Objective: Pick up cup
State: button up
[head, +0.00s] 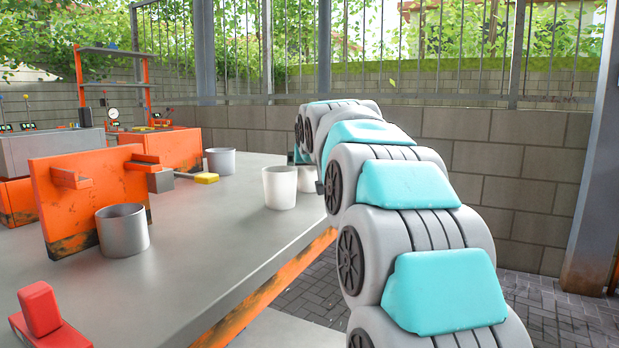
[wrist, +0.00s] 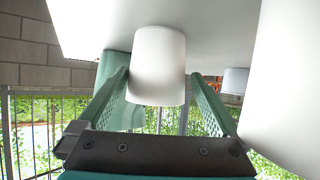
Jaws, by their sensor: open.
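Two white cups stand close together near the table's right edge in the head view: a front cup (head: 280,188) and a second cup (head: 307,180) behind it, partly hidden by my arm. In the wrist view, which appears upside down, a white cup (wrist: 158,65) shows between the two green fingers of my open gripper (wrist: 159,76). Another white cup (wrist: 285,90) looms large and close at the right, outside the fingers. I cannot tell which cup is which across the views, or whether the fingers touch one. The fingertips are hidden in the head view.
On the grey table (head: 215,235) stand a grey cup (head: 122,230) by an orange bracket (head: 90,195), a farther grey cup (head: 220,161), a yellow-ended tool (head: 206,178) and a red block (head: 42,312). The table's middle is clear. A block wall (head: 470,130) rises behind.

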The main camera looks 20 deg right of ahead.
aim_at(309, 175)
jog(key=shift+x, duration=2.65)
jog(key=shift+s+d, duration=0.1)
jog(key=shift+d, duration=0.1)
jog(key=shift+c, duration=0.2)
jog(key=c, duration=1.2)
